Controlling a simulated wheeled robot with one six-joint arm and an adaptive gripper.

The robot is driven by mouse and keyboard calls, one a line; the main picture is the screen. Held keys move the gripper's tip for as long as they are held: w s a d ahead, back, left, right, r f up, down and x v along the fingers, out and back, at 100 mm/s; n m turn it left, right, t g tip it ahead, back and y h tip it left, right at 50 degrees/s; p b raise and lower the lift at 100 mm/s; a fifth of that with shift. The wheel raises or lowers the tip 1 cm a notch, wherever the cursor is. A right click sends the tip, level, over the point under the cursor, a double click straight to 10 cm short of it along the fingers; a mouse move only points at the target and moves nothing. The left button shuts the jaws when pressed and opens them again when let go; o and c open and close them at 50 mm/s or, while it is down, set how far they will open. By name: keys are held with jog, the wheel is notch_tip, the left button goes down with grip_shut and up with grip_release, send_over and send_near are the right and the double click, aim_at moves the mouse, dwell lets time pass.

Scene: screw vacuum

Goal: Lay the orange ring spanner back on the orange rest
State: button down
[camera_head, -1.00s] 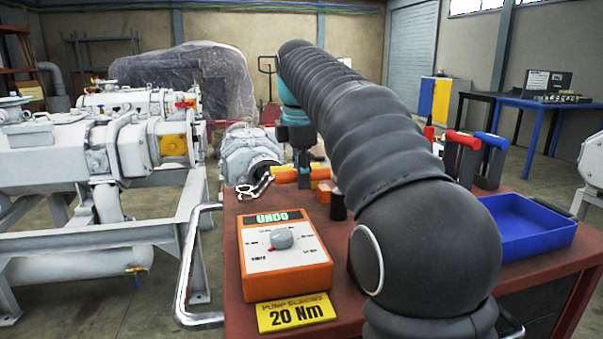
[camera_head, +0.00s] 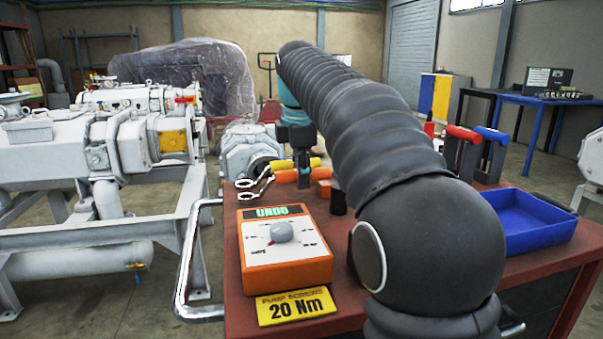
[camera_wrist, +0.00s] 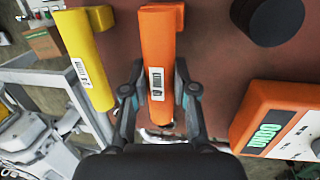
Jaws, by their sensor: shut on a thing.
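The orange ring spanner (camera_wrist: 158,50) lies between the two fingers of my gripper (camera_wrist: 159,88), which is shut on its handle. In the head view its orange handle (camera_head: 287,176) is level, with a bright ring end to the left. The orange rest (camera_head: 323,187) shows as a small block just right of the handle. In the wrist view an orange block (camera_wrist: 181,14) shows at the handle's far end. I cannot tell whether the handle touches it.
A yellow spanner (camera_wrist: 82,55) lies parallel, just left of the orange one, near a yellow block (camera_wrist: 101,17). A dark round piece (camera_wrist: 269,18) stands to the right. An orange UNDO box (camera_head: 285,250) and a blue tray (camera_head: 525,225) are on the red bench (camera_head: 350,312).

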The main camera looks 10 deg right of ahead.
jog(key=shift+f, duration=0.2)
jog(key=c, duration=0.8)
grip_release()
jog(key=shift+c, duration=0.2)
jog(key=shift+o, duration=0.3)
jog(key=o, duration=0.7)
jog(key=shift+o, duration=0.2)
jog(key=shift+r+p, duration=1)
jog(key=shift+r, duration=0.1)
jog(key=shift+r, duration=3.4)
